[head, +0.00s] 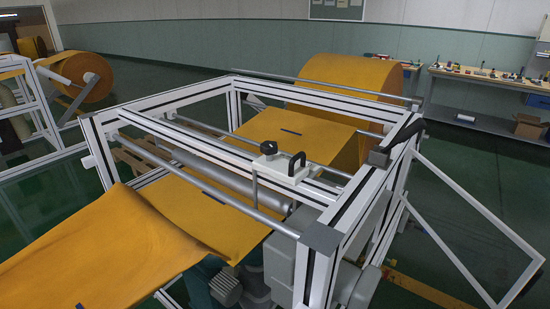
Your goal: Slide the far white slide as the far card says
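A white slide (281,170) sits on the cross rail (225,145) of the aluminium frame, right of the rail's middle. It carries a black round knob (268,148) on its left and a black upright handle (296,166) on its right. A thin rod hangs below the slide toward the orange felt. It is the only white slide I can make out, and I cannot tell whether it is the far one. I see no readable card. Neither of my grippers is in view.
Orange felt (115,245) runs through the frame under the rails, with dark marks on it. A large orange roll (345,90) stands behind. A dark bracket (395,143) sits on the frame's right beam. An open white bar frame (470,205) juts out right.

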